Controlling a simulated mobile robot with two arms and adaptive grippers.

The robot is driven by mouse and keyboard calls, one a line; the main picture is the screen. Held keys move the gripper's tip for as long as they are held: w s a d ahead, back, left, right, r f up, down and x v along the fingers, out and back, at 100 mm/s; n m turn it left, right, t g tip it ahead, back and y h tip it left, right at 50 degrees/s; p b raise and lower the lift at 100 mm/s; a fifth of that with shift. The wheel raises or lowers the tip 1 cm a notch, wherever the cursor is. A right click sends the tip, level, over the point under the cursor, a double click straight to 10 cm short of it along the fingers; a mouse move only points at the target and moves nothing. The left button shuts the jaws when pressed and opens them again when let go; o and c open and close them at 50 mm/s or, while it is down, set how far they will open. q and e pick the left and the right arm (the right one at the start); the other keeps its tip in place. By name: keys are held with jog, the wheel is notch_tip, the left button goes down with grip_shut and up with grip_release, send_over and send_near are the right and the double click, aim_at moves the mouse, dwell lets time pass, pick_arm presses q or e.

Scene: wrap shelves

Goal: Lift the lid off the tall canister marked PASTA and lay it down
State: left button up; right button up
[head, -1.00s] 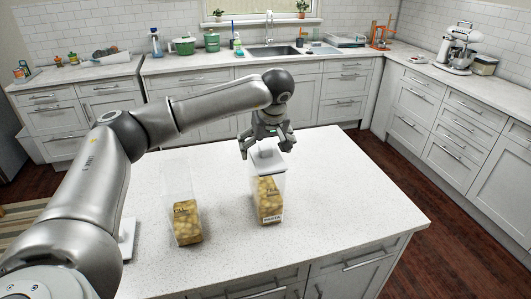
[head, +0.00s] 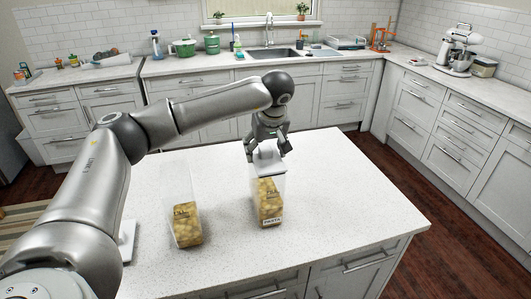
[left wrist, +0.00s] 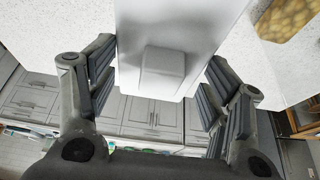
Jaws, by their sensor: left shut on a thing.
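The tall clear canister marked PASTA (head: 269,210) stands upright on the island, part full of yellowish pasta. Its white lid (head: 267,163) is at the canister's top; I cannot tell whether there is a gap below it. My left gripper (head: 268,156) points down over it, shut on the lid. In the left wrist view, the lid (left wrist: 210,30) and its block-shaped knob (left wrist: 163,72) lie between the two fingers of the left gripper (left wrist: 163,90). My right gripper is not in view.
A second clear canister (head: 186,222) with similar contents stands to the left, its top seemingly open. A white flat piece (head: 128,241) lies farther left, partly behind my arm. The island top (head: 350,190) is clear on the right.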

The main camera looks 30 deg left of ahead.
pick_arm(q)
jog(key=shift+w+r, duration=0.1)
jog(key=shift+r, duration=0.25)
jog(key=shift+a+b+v, duration=0.25)
jog(key=shift+b+v, duration=0.3)
jog(key=shift+v, duration=0.7)
jog(key=s+d+r+p, duration=0.1)
jog(key=s+d+r, duration=0.2)
jog(key=s+r, duration=1)
jog(key=shift+d+p, duration=0.3)
